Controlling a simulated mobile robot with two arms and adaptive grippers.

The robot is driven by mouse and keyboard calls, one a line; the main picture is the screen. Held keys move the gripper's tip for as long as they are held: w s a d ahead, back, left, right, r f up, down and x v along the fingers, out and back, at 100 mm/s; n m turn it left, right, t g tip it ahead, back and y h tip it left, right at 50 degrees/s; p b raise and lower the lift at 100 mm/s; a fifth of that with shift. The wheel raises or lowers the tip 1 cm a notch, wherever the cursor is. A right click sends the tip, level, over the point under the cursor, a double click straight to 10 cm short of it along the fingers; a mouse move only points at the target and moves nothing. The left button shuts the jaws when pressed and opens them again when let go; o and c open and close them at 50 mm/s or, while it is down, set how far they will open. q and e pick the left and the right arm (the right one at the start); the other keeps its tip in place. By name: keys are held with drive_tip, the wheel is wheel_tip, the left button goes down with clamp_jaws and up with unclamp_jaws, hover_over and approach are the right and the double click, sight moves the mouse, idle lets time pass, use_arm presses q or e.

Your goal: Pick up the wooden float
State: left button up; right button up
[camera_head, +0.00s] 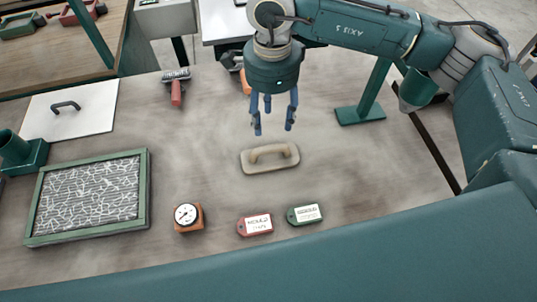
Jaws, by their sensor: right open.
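The wooden float (285,163) is a pale beige board with an arched handle on top. It lies flat on the grey table (350,165), near the middle of the head view. My right gripper (273,128) hangs above and just behind the float, fingers pointing down. Its blue fingers are spread and empty, apart from the handle. My left gripper is not in view.
A green-framed mesh panel (145,200) lies at left, below a white board with a handle (98,110). A dial gauge (187,216), red tag (255,225) and green tag (305,215) lie in front. A red-handled roller (177,92) and green stand (360,115) are behind.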

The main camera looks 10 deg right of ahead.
use_arm(q)
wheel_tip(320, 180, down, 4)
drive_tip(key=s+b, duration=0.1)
drive_tip(key=b, duration=0.2)
use_arm(e)
drive_tip(key=f, duration=0.5)
drive_tip(key=shift+w, duration=0.2)
drive_tip(key=p, duration=0.2)
hover_over(270, 149)
wheel_tip(270, 149, down, 4)
drive_tip(key=shift+s+f, duration=0.15)
drive_tip(key=shift+f, duration=0.6)
wheel_tip(270, 149, down, 4)
drive_tip(key=p, duration=0.2)
drive_tip(key=shift+r+p, duration=0.15)
drive_tip(key=shift+p, duration=0.2)
drive_tip(key=shift+f, duration=0.5)
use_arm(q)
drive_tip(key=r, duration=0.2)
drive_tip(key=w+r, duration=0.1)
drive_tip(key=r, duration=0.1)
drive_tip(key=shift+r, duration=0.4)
use_arm(e)
clamp_jaws()
